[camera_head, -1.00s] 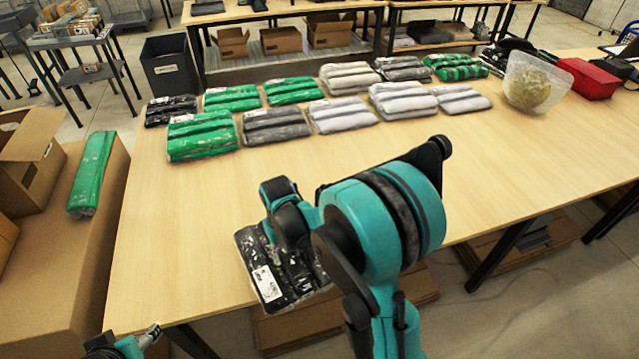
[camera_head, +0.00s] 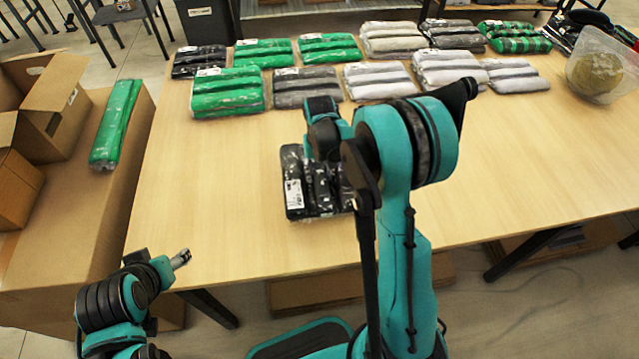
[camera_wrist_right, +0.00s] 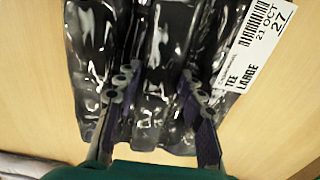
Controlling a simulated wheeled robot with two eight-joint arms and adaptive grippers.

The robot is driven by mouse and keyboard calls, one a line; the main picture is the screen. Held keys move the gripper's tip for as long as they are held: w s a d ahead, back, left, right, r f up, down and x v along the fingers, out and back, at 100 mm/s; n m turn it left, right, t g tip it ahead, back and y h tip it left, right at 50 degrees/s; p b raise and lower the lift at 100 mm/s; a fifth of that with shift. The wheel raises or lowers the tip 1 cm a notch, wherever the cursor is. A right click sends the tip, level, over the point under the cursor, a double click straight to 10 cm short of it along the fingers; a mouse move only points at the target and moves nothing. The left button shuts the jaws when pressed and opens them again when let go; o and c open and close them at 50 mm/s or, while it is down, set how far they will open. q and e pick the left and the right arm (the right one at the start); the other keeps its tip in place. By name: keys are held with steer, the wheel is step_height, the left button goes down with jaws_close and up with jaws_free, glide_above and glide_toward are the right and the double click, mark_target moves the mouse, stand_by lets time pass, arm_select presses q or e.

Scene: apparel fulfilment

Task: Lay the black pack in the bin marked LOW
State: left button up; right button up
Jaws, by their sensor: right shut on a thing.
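A black pack (camera_head: 314,192) in clear film is held by my right gripper (camera_head: 324,150) over the front middle of the table. In the right wrist view the fingers (camera_wrist_right: 155,95) are shut on the pack's folds, and its white label (camera_wrist_right: 255,45) reads TEE LARGE. Whether the pack touches the table I cannot tell. Another black pack (camera_head: 199,62) lies at the table's back left. A dark grey bin (camera_head: 207,22) stands behind the table at the left, cut by the top edge; its tag is too small to read. My left gripper (camera_head: 181,258) is off the table's front left corner, its opening unclear.
Green packs (camera_head: 228,92), grey packs (camera_head: 307,86) and white packs (camera_head: 380,80) fill rows along the back of the table (camera_head: 225,180). A clear bowl (camera_head: 597,72) stands at the right. Cartons (camera_head: 52,105) and a green pack (camera_head: 116,122) sit at the left.

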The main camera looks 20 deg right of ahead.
steer(key=shift+f+b, duration=0.9)
steer(key=shift+f, duration=1.1)
steer(key=shift+f, duration=0.1)
steer(key=shift+f, duration=0.15)
steer(key=o, duration=1.3)
